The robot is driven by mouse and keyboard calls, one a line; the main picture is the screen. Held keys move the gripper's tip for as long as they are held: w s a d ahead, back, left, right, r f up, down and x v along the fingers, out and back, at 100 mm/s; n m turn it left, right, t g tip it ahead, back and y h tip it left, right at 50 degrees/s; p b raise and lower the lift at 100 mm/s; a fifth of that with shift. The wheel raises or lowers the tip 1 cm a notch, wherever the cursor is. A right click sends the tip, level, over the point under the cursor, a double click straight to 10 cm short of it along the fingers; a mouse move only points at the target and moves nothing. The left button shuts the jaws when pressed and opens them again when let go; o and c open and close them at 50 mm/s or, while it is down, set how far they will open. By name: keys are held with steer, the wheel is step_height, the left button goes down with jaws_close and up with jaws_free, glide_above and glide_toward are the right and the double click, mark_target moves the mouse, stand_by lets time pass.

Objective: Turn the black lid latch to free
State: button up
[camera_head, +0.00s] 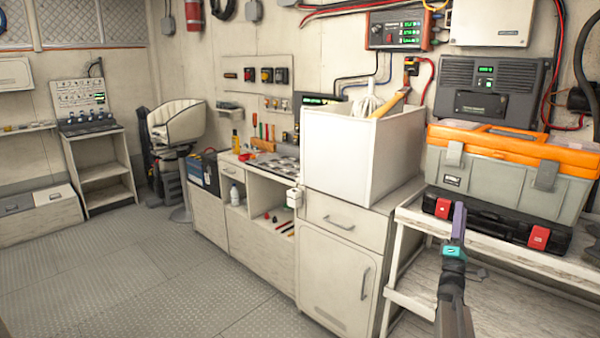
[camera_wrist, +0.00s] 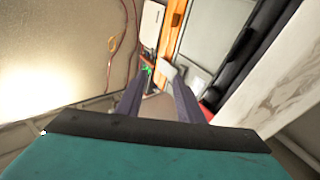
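A toolbox (camera_head: 510,172) with a grey body and an orange lid sits at the right of the head view, with two grey latches, a left one (camera_head: 454,153) and a right one (camera_head: 545,175). I cannot single out a black lid latch. My gripper (camera_head: 459,208) is in front of the toolbox's lower left part, seen edge-on. In the wrist view its two purple fingers (camera_wrist: 158,82) stand apart. A pale grey latch (camera_wrist: 168,72) shows beyond and between the fingertips, with the orange lid (camera_wrist: 172,28) above it. No contact is visible.
A black case with red latches (camera_head: 538,238) lies under the toolbox on a white shelf stand (camera_head: 412,220). A black wall unit (camera_head: 490,73) is behind the toolbox. A white open bin (camera_head: 340,155) stands to the left. The grey floor (camera_head: 110,270) at left is clear.

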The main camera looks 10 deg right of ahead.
steer(key=w+a+f+g+y+p, duration=0.15)
steer(key=w+a+f+y, duration=0.25)
steer(key=a+f, duration=0.75)
steer(key=w+a+f+g+y, duration=0.35)
steer(key=a+f, duration=0.55)
steer(key=f, duration=0.6)
steer(key=s+a+f+m+g+y, duration=0.1)
steer(key=s+a+f+g+y, duration=0.25)
steer(key=a+f, duration=0.6)
steer(key=s+a+f+m+g+y, duration=0.15)
steer(key=s+a+f, duration=0.4)
steer(key=f, duration=0.75)
steer(key=s+a+f+m+g+y, duration=0.1)
steer(key=s+a+f+g, duration=0.2)
steer(key=s+f, duration=0.3)
steer(key=s+a+f+m+g+p, duration=0.1)
steer(key=s+a+f+g, duration=0.25)
steer(key=s, duration=0.45)
steer(key=s+a+f+m+g+y, duration=0.1)
steer(key=s+a+f+m+g, duration=0.15)
steer(key=s+f, duration=0.35)
steer(key=s+r+m+g, duration=0.2)
steer(key=s+m+g, duration=0.6)
steer(key=s, duration=1.6)
steer(key=shift+s+a+r+g, duration=0.15)
steer(key=shift+a+r+g, duration=0.2)
steer(key=shift+g, duration=0.35)
